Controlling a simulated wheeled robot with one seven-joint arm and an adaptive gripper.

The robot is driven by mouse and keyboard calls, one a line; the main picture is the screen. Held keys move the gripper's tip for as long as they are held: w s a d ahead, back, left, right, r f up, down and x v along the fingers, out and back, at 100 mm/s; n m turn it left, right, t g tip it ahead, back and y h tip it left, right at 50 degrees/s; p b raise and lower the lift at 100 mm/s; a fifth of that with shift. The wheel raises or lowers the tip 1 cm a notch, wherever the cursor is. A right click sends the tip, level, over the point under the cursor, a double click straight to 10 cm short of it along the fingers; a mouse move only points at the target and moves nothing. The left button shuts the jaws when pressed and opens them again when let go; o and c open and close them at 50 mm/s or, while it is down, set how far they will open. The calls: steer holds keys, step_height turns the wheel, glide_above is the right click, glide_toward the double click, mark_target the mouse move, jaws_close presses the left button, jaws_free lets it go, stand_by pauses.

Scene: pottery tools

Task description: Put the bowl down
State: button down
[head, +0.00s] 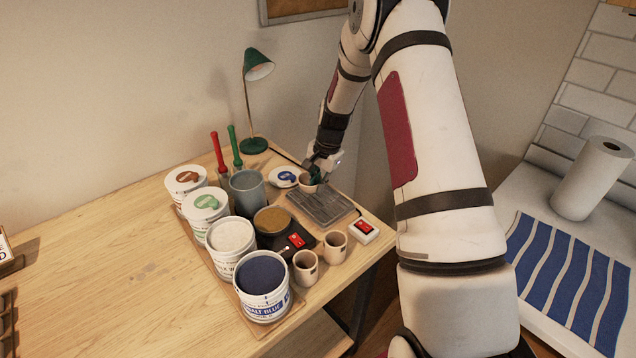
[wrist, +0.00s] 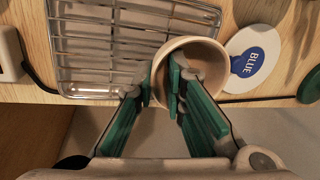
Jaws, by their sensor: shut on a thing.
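The bowl (head: 307,187) is a small beige, cup-like vessel at the back of the wire rack (head: 318,205). My gripper (head: 317,172) is shut on the bowl's wall. The wrist view shows the bowl (wrist: 213,57) from above, upright or nearly so, with my green-padded fingers (wrist: 159,84) pinching its left wall, one inside and one outside. The bowl overlaps the right edge of the rack (wrist: 115,42) in that view. Its base is hidden, so I cannot tell whether it touches anything beneath.
A white lid marked BLUE (wrist: 257,58) lies close beside the bowl. A grey-blue container (head: 247,190), several tubs and a black scale (head: 298,240) stand to the left and front. Two beige cups (head: 306,268) (head: 335,246) and a timer (head: 363,231) are near the table edge.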

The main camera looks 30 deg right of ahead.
steer(key=c, duration=1.6)
jaws_free()
steer(key=shift+f, duration=0.1)
steer(key=shift+c, duration=0.2)
steer(key=s+a+r+n+b, duration=0.1)
steer(key=s+a+r, duration=0.15)
steer(key=r, duration=0.75)
steer(key=s+a+r+n+b, duration=0.15)
steer(key=s+r, duration=0.25)
steer(key=r, duration=0.6)
steer(key=s+a+r+n+t+h, duration=0.1)
steer(key=s+a+r+n, duration=0.35)
steer(key=s, duration=0.35)
steer(key=s+a+r+n+t, duration=0.1)
steer(key=s+a+r+n, duration=0.2)
steer(key=s+a+r, duration=0.35)
steer(key=s+a+f+n+t, duration=0.1)
steer(key=s+n, duration=0.2)
steer(key=s, duration=0.7)
steer(key=shift+s+a+n+p, duration=0.3)
steer(key=shift+s+a, duration=0.05)
steer(key=shift+a, duration=0.05)
